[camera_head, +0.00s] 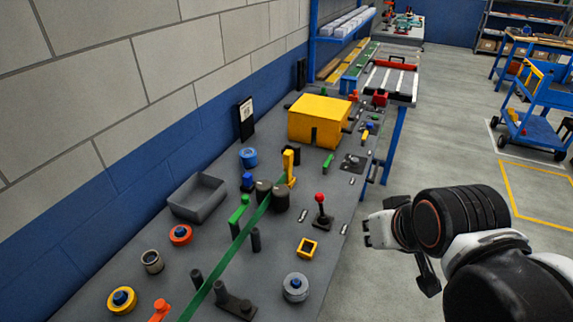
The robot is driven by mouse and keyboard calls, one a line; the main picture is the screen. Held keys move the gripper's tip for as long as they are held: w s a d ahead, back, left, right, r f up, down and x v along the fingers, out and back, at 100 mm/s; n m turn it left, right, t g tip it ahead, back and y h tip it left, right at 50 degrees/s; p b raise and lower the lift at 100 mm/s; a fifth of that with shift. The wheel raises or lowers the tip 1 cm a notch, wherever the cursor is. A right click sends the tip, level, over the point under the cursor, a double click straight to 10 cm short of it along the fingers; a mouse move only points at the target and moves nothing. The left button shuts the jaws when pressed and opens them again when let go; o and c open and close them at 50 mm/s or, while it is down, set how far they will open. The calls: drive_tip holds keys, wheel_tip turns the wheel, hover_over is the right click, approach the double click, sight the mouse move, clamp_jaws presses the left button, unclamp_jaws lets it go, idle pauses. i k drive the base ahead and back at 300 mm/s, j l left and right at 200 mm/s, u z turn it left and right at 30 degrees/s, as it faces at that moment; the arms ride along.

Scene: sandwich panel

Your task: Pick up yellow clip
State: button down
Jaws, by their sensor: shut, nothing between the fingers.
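A yellow upright piece (289,166), which looks like the yellow clip, stands on the grey workbench (345,195) at the far end of a green strip (238,243), beside two dark round posts. It is small in this view, and I cannot tell whether it touches the strip. My gripper (368,230) is off the bench's right edge, to the right of and nearer than the yellow piece, well apart from it. It is shut and empty.
A red-knobbed lever (320,210), a yellow square frame (307,248) and a grey round part (296,287) stand near the bench's right edge. A yellow box (318,120) is behind the yellow piece. A grey tray (197,196) is at left. Floor at right is clear nearby.

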sight(288, 156)
drive_tip(key=i+l+u, duration=0.15)
drive_tip(key=u, duration=0.6)
drive_tip(key=i+l+u, duration=0.15)
drive_tip(key=l, duration=0.25)
drive_tip(key=i+l+u, duration=0.2)
drive_tip(key=l, duration=0.2)
drive_tip(key=l+u, duration=0.15)
drive_tip(key=l, duration=0.3)
drive_tip(key=i+l+u, duration=0.15)
drive_tip(key=l, duration=0.7)
